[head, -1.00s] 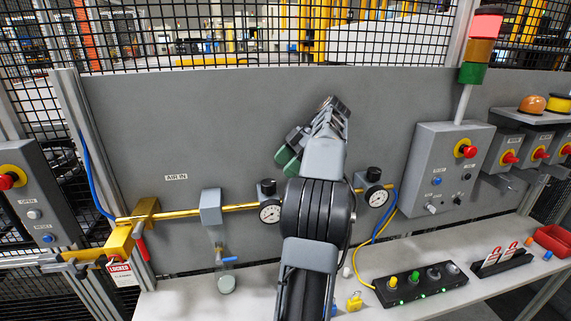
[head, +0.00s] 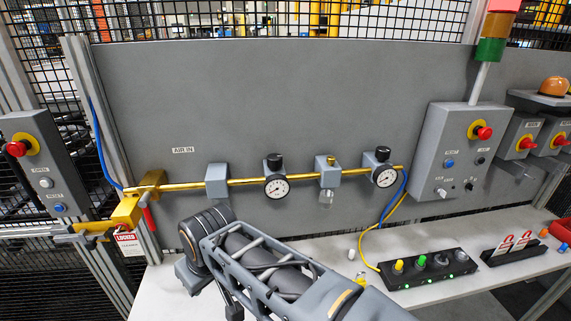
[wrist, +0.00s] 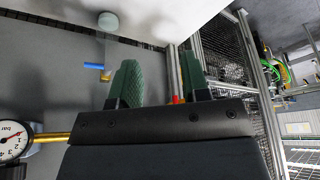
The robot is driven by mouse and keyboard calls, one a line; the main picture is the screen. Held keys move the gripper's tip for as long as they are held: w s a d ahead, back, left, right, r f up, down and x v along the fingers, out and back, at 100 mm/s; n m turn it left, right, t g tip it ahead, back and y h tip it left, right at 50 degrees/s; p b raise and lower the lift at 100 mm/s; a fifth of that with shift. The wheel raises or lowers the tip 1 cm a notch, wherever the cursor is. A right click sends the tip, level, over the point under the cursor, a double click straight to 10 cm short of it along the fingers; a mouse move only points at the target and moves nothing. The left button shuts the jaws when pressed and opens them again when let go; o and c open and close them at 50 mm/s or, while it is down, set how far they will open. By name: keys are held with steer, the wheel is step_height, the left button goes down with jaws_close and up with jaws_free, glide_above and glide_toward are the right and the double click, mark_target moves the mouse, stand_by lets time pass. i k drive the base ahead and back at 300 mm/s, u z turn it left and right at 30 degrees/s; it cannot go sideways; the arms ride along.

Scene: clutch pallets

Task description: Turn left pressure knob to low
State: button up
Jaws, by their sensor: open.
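The left pressure knob (head: 274,161) is a black knob on top of the left regulator, above a round white gauge (head: 277,187) on the brass pipe. A similar right knob (head: 383,153) sits above the right gauge (head: 385,177). My gripper (wrist: 160,80) shows in the wrist view with its two green fingers apart and nothing between them touching. In the head view my arm crosses below the pipe, and the fingers cannot be made out. The left knob's setting is too small to read.
The brass pipe (head: 240,181) runs along the grey panel (head: 300,100). A yellow valve (head: 127,211) with a red tag stands left. A button strip (head: 428,268) lies on the bench.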

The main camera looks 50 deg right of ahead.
mark_target(274, 162)
steer(key=k, duration=0.4)
steer(key=u, duration=1.7)
steer(key=i, duration=0.95)
steer(key=z, duration=2.25)
